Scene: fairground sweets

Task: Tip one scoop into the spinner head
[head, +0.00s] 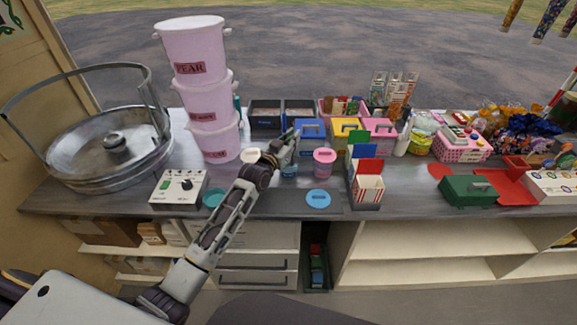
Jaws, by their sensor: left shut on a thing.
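The spinner head (116,143) is a small dark knob in the middle of a wide round metal pan (62,178) at the left of the counter. My left gripper (287,148) is near the counter's middle, well to the right of the pan, just above a small blue tub (289,170). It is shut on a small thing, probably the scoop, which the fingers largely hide. I cannot see whether it carries any sugar. A flat blue lid (318,198) lies in front of the tub. My right gripper is out of view.
A tall stack of pink buckets (193,50) stands between the pan and my left gripper. A control box (179,188) and a teal dish (214,198) are at the front. A pink tub (324,162) and a striped popcorn box (368,188) stand to the right.

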